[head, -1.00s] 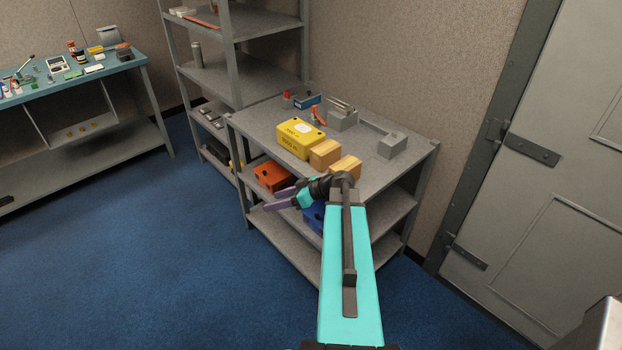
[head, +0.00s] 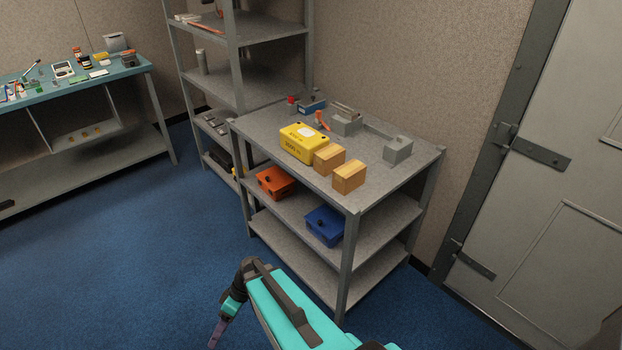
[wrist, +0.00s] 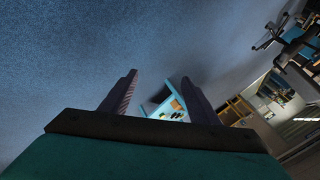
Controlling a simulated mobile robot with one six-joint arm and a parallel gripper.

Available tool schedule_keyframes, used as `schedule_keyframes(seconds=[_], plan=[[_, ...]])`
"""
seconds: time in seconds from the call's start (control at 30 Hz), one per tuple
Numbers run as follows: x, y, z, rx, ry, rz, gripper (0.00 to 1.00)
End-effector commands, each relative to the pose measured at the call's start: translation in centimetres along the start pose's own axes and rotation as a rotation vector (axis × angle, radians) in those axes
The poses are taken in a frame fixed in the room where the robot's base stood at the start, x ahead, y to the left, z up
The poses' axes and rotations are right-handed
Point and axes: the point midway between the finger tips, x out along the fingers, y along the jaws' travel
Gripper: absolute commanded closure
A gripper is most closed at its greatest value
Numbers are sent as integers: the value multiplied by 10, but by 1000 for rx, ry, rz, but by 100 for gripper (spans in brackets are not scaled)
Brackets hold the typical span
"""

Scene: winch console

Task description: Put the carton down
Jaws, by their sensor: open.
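Two small tan cartons stand on the top deck of the grey shelf unit (head: 375,190), near its front edge. One carton (head: 329,158) is beside the yellow case, and the other carton (head: 349,177) is closer to the front right corner. Both rest upright and nothing holds them. My gripper (head: 217,335) is low over the blue floor, in front of the shelf and well apart from the cartons. In the wrist view my gripper (wrist: 158,78) has its two fingers spread with nothing between them. No carton shows clearly in the wrist view.
A yellow case (head: 298,143) and a grey block-like fixture (head: 397,149) share the top deck. An orange box (head: 276,182) and a blue box (head: 324,226) sit on the shelf below. A workbench (head: 75,80) stands at the left. The floor (head: 150,260) between is clear.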

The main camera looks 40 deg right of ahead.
Motion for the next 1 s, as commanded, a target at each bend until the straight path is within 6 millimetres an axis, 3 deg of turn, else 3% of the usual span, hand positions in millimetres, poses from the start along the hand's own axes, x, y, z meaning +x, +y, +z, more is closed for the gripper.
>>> schedule_keyframes(seconds=[0.03,0.2,0.4,0.6,0.7,1.0], plan=[[21,-10,14,10,-54,-11,45],[68,-37,63,69,-238,-9,45],[104,-58,136,185,-481,75,45],[105,-58,190,341,-642,239,45],[98,-52,206,427,-681,332,45],[85,-40,221,639,-682,507,45]])
